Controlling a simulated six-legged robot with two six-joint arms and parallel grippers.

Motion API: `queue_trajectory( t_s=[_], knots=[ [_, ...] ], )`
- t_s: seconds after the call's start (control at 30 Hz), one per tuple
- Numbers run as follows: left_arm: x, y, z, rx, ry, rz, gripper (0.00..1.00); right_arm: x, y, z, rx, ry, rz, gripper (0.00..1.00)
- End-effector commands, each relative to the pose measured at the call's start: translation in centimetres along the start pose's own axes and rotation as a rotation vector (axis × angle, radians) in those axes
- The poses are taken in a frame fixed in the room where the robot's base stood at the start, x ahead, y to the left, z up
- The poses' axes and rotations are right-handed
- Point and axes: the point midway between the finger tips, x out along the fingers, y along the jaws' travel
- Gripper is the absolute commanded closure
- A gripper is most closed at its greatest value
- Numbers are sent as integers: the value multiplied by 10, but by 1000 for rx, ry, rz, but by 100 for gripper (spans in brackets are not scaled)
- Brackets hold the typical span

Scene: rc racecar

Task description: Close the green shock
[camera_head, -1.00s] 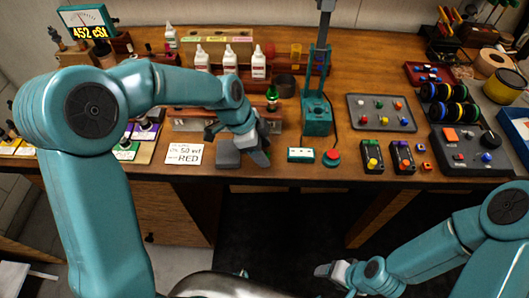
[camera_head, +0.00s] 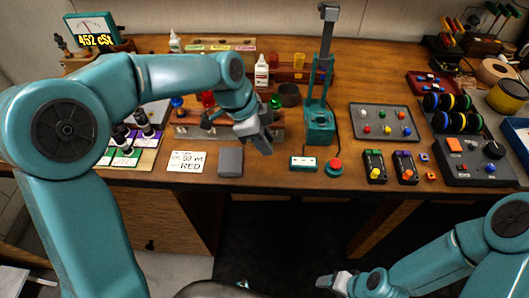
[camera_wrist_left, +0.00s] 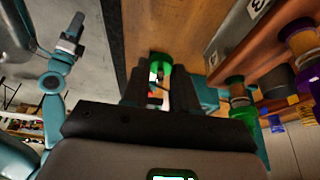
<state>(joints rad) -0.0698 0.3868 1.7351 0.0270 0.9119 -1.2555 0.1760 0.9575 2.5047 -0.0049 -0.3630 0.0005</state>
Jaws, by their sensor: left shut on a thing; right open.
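My left gripper (camera_head: 265,146) hangs over the bench, in front of the shock rack (camera_head: 187,132). In the left wrist view its fingers (camera_wrist_left: 160,88) are shut on a small green cap (camera_wrist_left: 158,65). A green-topped shock (camera_head: 275,102) stands at the rack just behind the gripper. It seems to be the green-ended one to the right of the fingers in the wrist view (camera_wrist_left: 237,90), apart from the cap. The arm hides part of the rack. My right gripper (camera_head: 335,281) is open and empty, low in front of the bench.
A teal press (camera_head: 319,125) stands close right of my left gripper. A white bottle (camera_head: 261,73) is behind it. A grey pad (camera_head: 230,161) and a "RED" card (camera_head: 187,161) lie in front. Blue (camera_head: 177,103) and red (camera_head: 208,99) shock tops are further left.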

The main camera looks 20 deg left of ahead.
Motion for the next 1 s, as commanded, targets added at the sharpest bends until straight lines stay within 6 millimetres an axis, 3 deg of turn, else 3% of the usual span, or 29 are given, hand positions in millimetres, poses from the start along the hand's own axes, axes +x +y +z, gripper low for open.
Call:
queue_trajectory(
  t_s=[0.2,0.4,0.63,1.0],
  knots=[
    [-63,-1,-27,2,3,-6,100,-1,0,0,0,0,0,32],
    [-101,0,-42,1,1,-3,100,-4,-1,0,0,0,0,32],
    [-119,0,-49,0,0,0,100,-5,-2,0,0,0,0,32],
    [-120,0,-50,0,0,1,100,-5,-2,0,0,0,0,36]
  ],
)
